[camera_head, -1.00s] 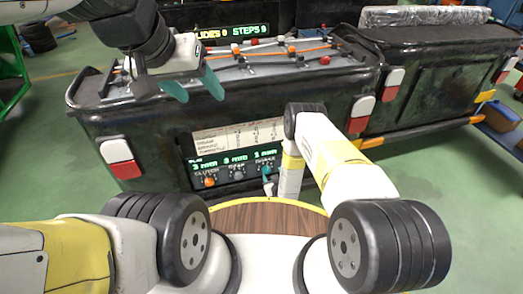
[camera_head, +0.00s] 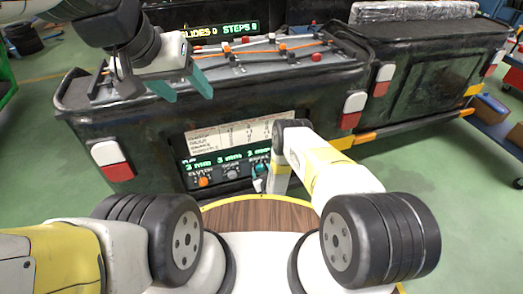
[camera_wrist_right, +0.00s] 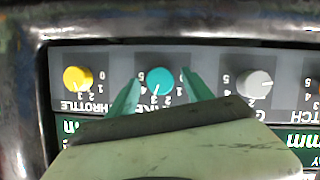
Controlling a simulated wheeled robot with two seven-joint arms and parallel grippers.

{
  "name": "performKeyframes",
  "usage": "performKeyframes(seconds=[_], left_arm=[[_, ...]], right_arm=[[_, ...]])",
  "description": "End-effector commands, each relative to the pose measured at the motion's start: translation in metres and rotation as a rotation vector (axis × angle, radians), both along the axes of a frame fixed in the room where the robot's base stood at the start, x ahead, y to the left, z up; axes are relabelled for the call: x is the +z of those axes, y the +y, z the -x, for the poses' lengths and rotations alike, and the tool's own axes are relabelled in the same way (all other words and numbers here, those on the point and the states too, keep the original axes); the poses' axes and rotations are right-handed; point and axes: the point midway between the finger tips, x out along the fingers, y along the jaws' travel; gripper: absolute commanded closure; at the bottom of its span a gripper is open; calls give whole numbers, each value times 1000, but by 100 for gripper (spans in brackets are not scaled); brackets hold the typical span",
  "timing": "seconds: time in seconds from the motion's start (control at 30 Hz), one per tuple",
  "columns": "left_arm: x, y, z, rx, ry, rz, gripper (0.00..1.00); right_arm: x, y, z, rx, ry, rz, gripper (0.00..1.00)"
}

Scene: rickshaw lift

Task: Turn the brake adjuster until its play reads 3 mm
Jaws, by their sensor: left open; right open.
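The brake adjuster is the teal knob (camera_wrist_right: 160,80) on the grey dial panel (camera_wrist_right: 110,62) in the right wrist view, where its lettering is upside down. Its white pointer faces the 2 and 3 marks. My right gripper (camera_wrist_right: 161,80) is open, with one teal finger on each side of the knob; contact cannot be told. In the head view the teal knob (camera_head: 260,168) is partly covered by my right gripper. The green play readout (camera_head: 258,153) above it is too blurred to read surely. My left gripper (camera_head: 187,90) is open and empty above the rickshaw's side.
A yellow throttle knob (camera_wrist_right: 77,78) and a grey knob (camera_wrist_right: 255,84) flank the teal one. An orange clutch knob (camera_head: 203,181) is at the panel's left. The dark rickshaw body (camera_head: 140,135) surrounds the panel; rods and levers (camera_head: 265,46) lie on top.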

Motion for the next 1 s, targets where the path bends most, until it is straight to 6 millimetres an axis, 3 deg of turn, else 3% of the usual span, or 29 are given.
performKeyframes(seconds=[0.1, 0.4, 0.73, 1.0], left_arm=[[0, 0, 0, 0, 0, 0, 41], [0, 0, 0, 0, 0, 0, 41], [0, 0, 0, 0, 0, 0, 41], [0, 0, 0, 0, 0, 0, 41]], right_arm=[[0, 0, 0, 0, 0, 0, 43], [0, 0, 0, 0, 0, 0, 100], [0, -2, 0, -2, 15, -43, 100], [0, -4, 0, -4, 67, -207, 100]])
